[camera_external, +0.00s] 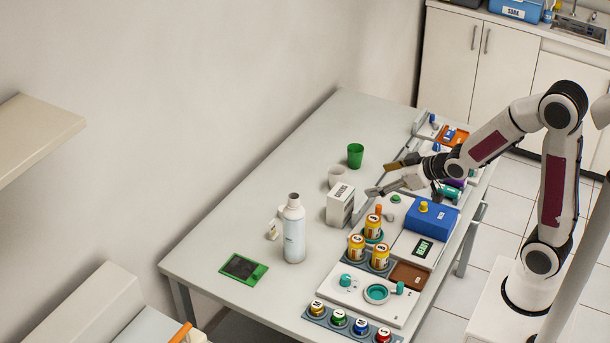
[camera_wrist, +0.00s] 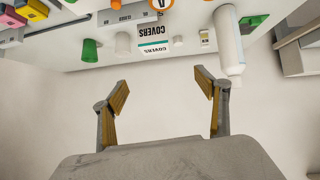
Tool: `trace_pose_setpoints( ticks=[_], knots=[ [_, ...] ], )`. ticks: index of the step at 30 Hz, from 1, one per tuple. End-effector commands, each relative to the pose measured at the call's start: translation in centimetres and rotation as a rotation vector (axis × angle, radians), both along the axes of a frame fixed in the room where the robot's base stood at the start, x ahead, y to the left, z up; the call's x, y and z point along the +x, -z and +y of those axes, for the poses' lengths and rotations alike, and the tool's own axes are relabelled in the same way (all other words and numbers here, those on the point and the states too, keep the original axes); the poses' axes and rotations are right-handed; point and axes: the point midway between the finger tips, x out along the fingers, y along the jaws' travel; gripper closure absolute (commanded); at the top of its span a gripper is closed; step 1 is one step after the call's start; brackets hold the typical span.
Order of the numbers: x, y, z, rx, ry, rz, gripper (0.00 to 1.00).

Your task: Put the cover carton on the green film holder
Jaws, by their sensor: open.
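The cover carton (camera_external: 340,205) is a white box marked COVERS, upright near the middle of the table. It also shows in the wrist view (camera_wrist: 153,38), ahead of my gripper. The green film holder (camera_external: 244,268) lies flat near the table's front left corner, a dark panel inside its green frame. In the wrist view a green edge (camera_wrist: 252,22) beyond the bottle appears to be the holder. My gripper (camera_external: 385,178) is above the table, to the right of and behind the carton. Its fingers (camera_wrist: 161,92) are spread wide with nothing between them.
A tall white bottle (camera_external: 294,232) stands between the carton and the film holder, with a small labelled item (camera_external: 273,229) beside it. A white cup (camera_external: 337,177) and a green cup (camera_external: 355,155) stand behind the carton. Orange jars (camera_external: 357,248) and a blue box (camera_external: 430,217) occupy the right side.

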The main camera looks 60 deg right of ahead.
Motion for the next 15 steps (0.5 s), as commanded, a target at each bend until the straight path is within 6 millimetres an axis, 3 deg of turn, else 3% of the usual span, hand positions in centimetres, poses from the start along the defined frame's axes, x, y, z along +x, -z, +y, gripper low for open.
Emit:
trace_pose_setpoints(
  ticks=[15],
  knots=[
    [4.7,5.4,-1.5,0.024,-0.031,-0.152,0.26]
  ],
)
